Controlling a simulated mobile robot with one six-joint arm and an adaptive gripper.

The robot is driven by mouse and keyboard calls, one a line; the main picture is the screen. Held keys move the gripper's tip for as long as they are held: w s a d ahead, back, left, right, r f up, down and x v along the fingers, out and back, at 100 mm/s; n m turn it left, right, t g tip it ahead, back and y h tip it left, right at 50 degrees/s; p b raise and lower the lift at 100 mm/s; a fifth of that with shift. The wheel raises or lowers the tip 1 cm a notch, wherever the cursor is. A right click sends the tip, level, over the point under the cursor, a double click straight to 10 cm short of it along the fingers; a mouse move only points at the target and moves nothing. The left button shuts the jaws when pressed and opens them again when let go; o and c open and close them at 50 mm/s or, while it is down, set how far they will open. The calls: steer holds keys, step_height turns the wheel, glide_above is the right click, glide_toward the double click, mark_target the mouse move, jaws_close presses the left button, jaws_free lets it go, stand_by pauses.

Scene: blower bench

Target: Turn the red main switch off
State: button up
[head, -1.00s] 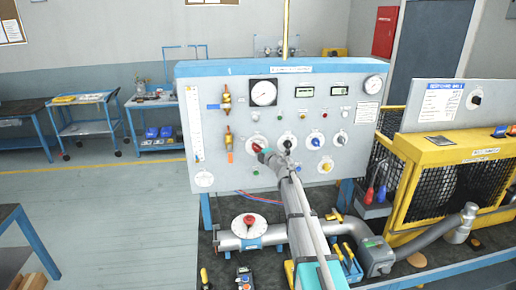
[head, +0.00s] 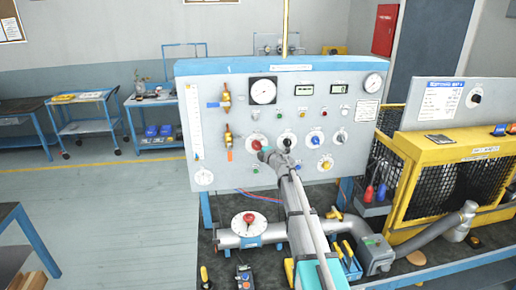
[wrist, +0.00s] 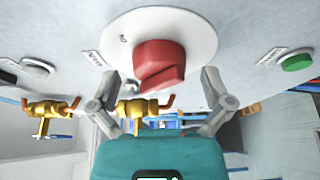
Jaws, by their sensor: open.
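The red main switch (head: 256,144) is a red rotary knob on a round white plate, on the grey panel (head: 225,181) left of a black knob. In the wrist view the red knob (wrist: 158,65) fills the upper middle, its grip bar tilted slightly, lower at the left. My gripper (head: 266,154) is in front of the switch, slightly right of and below it in the head view. In the wrist view my gripper (wrist: 160,80) is open, with one finger on each side of the knob and gaps between. The plate's lettering is unreadable.
Black (head: 287,140), blue (head: 315,139) and yellow (head: 325,165) knobs lie right of the switch. Brass valves (head: 227,133) project from the panel at left. A yellow caged machine (head: 440,160) stands at right.

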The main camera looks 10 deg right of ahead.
steer(key=shift+s, duration=0.2)
steer(key=v, duration=1.1)
steer(key=shift+s+d, duration=0.15)
steer(key=shift+s, duration=0.15)
